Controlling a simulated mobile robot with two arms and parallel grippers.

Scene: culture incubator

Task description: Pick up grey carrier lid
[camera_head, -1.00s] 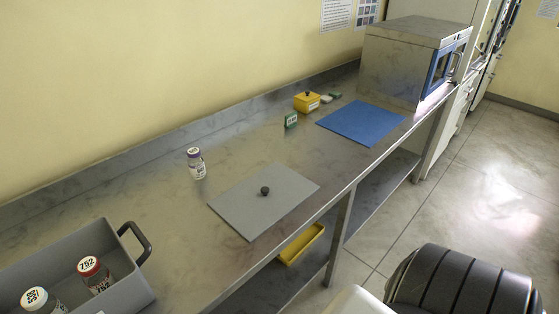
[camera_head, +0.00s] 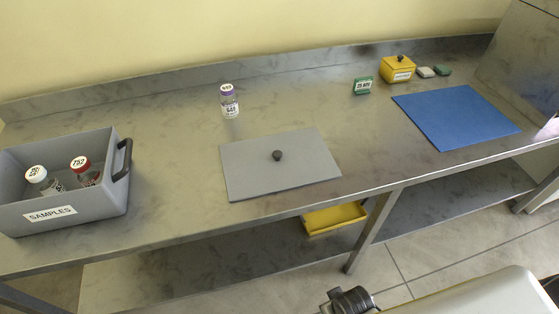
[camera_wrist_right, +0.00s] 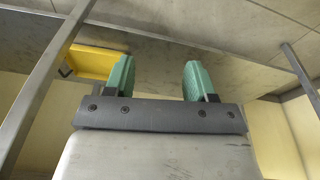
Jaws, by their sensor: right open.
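The grey carrier lid (camera_head: 250,174) lies flat on the steel bench, a thin rectangular plate with a black knob (camera_head: 277,155) in its middle. The grey carrier (camera_head: 118,198), labelled SAMPLES, stands open to its left with a white-capped bottle (camera_head: 38,176) and a red-capped bottle (camera_head: 83,168) inside. My right gripper (camera_wrist_right: 158,80) shows in the right wrist view with two green fingers apart and nothing between them. In the head view part of my arm shows at the bottom right, below the bench front and away from the lid. My left gripper is not in view.
A purple-capped vial (camera_head: 229,101) stands behind the lid. To the right are a green labelled block (camera_head: 362,86), a yellow box (camera_head: 397,69) and a blue mat (camera_head: 455,117). A yellow tray (camera_head: 334,218) sits on the lower shelf. The bench around the lid is clear.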

